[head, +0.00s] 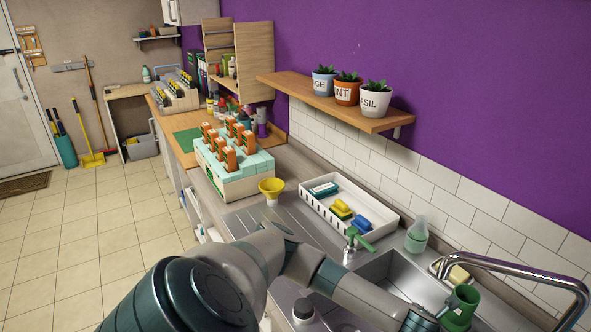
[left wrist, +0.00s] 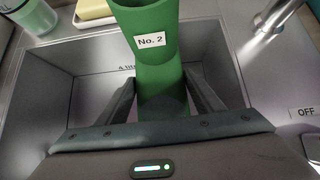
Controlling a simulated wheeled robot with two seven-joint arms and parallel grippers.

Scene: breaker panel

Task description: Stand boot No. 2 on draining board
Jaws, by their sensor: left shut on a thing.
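Boot No. 2 is a green boot with a white "No. 2" label (left wrist: 155,50), and its top also shows at the lower right of the head view (head: 462,303). My left gripper (left wrist: 164,98) is shut on the boot, one finger on each side of its shaft. The boot is held upright over the sink basin (left wrist: 88,88); its foot is hidden by my gripper. The draining board (head: 248,222) is the ridged steel surface left of the basin in the head view, partly covered by my arm. My right gripper is not in view.
A yellow funnel (head: 271,186) stands at the draining board's far edge. Behind is a white tray (head: 316,207) with sponges. A green-topped dispenser (head: 351,242) stands beside the basin. A curved metal tap (head: 520,275) is close to the boot.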

